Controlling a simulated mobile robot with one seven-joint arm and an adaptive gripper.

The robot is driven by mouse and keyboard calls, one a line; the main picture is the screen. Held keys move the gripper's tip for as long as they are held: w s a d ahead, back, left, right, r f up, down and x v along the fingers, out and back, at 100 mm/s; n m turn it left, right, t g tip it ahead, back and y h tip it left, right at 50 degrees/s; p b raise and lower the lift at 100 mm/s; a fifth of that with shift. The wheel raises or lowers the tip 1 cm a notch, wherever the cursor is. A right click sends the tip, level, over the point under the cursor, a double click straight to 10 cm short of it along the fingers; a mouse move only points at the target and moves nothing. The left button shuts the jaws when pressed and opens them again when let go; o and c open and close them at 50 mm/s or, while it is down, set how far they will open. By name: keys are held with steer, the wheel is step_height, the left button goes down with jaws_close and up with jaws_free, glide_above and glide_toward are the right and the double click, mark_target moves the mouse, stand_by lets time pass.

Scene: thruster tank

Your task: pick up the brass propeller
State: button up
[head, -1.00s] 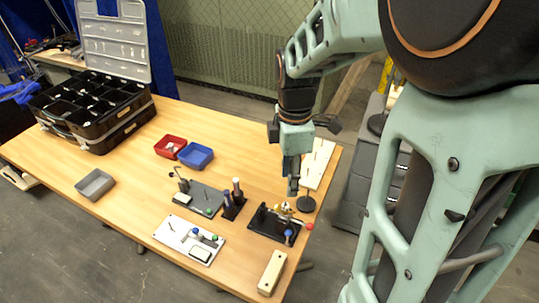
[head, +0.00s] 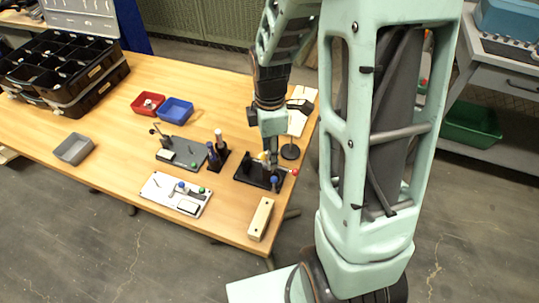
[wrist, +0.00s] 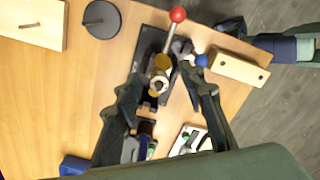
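The brass propeller (wrist: 160,84) shows as a small gold, lobed part around a pale ring in the wrist view. It is at a black fixture (wrist: 149,42) with a red-ball lever (wrist: 177,15). In the head view the black fixture (head: 247,175) stands near the table's right end, and a bit of the brass propeller (head: 262,156) shows beside my gripper (head: 270,158). In the wrist view my gripper (wrist: 164,80) is open, with its fingers apart on either side of the propeller. Contact cannot be told.
A blue knob (wrist: 201,61) is close to the right finger. A wooden block (head: 261,218), a black disc (head: 290,152), a white plate with parts (head: 160,197) and a grey plate (head: 170,158) are around the fixture. Red (head: 147,104) and blue bins (head: 175,111) stand farther back.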

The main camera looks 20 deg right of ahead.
jaws_close()
steer(key=shift+r, duration=0.1)
step_height(320, 180, up, 10)
steer(key=shift+f+p, duration=0.1)
steer(key=shift+p, duration=0.3)
stand_by(0.4)
